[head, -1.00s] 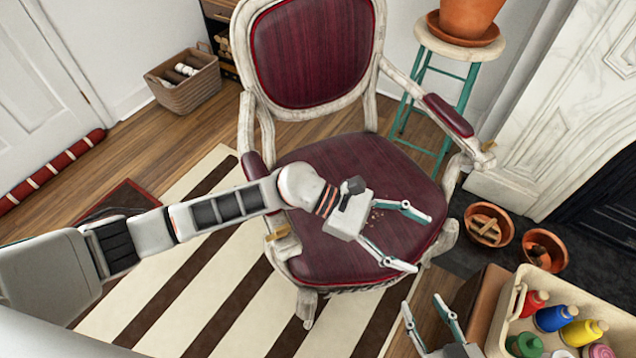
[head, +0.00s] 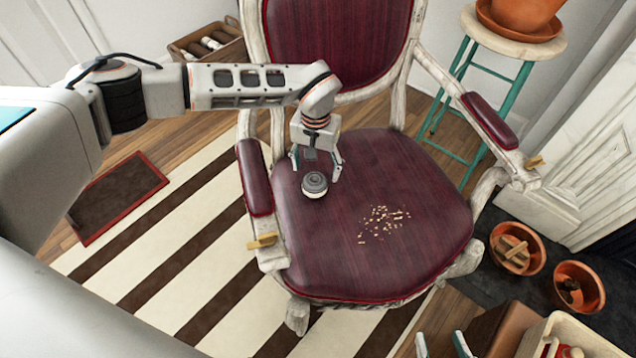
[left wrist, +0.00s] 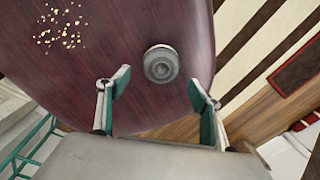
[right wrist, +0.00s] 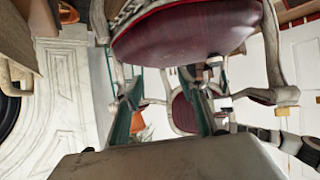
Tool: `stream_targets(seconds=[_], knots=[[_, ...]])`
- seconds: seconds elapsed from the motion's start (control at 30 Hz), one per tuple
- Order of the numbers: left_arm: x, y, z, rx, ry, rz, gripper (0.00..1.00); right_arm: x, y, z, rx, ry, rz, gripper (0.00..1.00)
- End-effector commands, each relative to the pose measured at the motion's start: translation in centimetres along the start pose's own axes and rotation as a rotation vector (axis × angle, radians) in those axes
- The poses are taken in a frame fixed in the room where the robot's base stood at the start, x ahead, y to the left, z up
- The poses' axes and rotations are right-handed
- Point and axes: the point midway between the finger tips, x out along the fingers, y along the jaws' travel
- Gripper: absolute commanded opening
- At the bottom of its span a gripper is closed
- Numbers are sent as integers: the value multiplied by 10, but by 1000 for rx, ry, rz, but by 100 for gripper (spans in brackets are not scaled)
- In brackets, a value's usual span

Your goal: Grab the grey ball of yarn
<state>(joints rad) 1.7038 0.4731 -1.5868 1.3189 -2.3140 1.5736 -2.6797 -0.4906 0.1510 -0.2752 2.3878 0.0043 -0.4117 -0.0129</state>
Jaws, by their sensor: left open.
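My right gripper (head: 441,342) is low at the front, fingers apart and empty, also seen in the right wrist view (right wrist: 161,78).
Crumbs (head: 383,223) lie on the seat's middle. The chair's left armrest (head: 255,178) stands beside my left gripper. A cream crate (head: 590,340) is at the lower right, near two terracotta bowls (head: 517,248). A teal-legged stool (head: 515,45) stands behind right.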

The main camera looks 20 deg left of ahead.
Motion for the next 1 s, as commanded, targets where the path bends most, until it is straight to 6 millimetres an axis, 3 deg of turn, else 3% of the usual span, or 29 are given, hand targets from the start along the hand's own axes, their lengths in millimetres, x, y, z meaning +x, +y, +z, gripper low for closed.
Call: stream_targets(seconds=[0.03,0.27,0.4,0.77,0.8,0.93,1.0], knots=[[13,0,3,0,-9,1,64,0,-2,5,8,-7,-4,40],[42,0,4,-2,-15,3,64,1,-9,6,43,0,-11,40],[62,-1,4,-3,-15,3,64,4,-14,-4,68,25,-21,40],[66,-1,0,-2,-2,4,64,5,-13,-25,77,69,-22,40],[66,-1,0,-2,-2,4,62,5,-13,-24,78,68,-22,40],[66,-1,0,-2,-2,4,28,5,-14,-22,77,63,-23,40],[66,-1,0,-2,-2,4,22,5,-14,-20,77,59,-23,40]])
